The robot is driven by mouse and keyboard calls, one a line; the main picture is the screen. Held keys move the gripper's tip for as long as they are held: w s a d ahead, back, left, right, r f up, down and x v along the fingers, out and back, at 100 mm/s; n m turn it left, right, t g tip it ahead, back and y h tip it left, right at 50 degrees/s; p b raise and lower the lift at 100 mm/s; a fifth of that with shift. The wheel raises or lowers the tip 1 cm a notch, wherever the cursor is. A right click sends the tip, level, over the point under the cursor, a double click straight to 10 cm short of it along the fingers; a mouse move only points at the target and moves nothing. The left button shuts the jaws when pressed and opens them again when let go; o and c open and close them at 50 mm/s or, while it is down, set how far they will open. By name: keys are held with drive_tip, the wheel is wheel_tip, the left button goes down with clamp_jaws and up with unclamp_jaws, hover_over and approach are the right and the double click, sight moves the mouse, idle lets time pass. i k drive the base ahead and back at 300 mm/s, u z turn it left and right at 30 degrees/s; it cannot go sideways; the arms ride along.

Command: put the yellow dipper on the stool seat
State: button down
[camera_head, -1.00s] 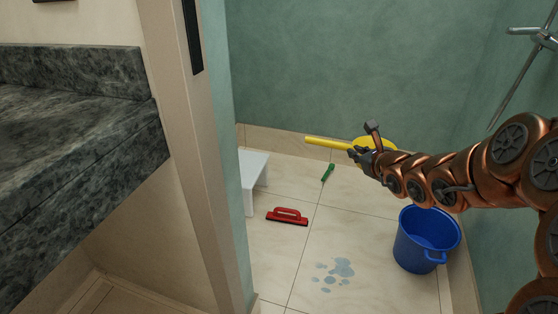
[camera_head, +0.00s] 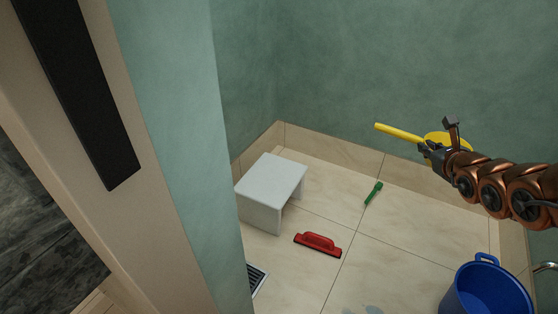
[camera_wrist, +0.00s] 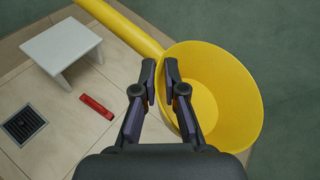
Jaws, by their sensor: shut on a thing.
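The yellow dipper (camera_wrist: 215,95) has a round bowl and a long straight handle (camera_head: 400,132). My gripper (camera_head: 426,150) is shut on the dipper and holds it in the air, well above the floor. In the wrist view my gripper's fingers (camera_wrist: 160,72) meet the dipper where the handle joins the bowl, and the bowl's open side shows. The white stool (camera_head: 272,180) stands upright on the tiles to the left of my gripper, with its flat seat bare. The stool also shows in the wrist view (camera_wrist: 60,43), at the upper left.
A red squeegee-like tool (camera_head: 318,243) and a green brush-like tool (camera_head: 373,193) lie on the floor. A blue bucket (camera_head: 487,290) stands at the lower right. A dark floor drain (camera_head: 256,279) is near the stool. A wall edge (camera_head: 175,130) stands at the left.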

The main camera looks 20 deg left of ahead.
sight(256, 187)
drive_tip(key=z, duration=0.05)
drive_tip(key=i, duration=0.95)
drive_tip(key=u, duration=1.95)
drive_tip(key=i, duration=0.2)
drive_tip(key=u, duration=0.4)
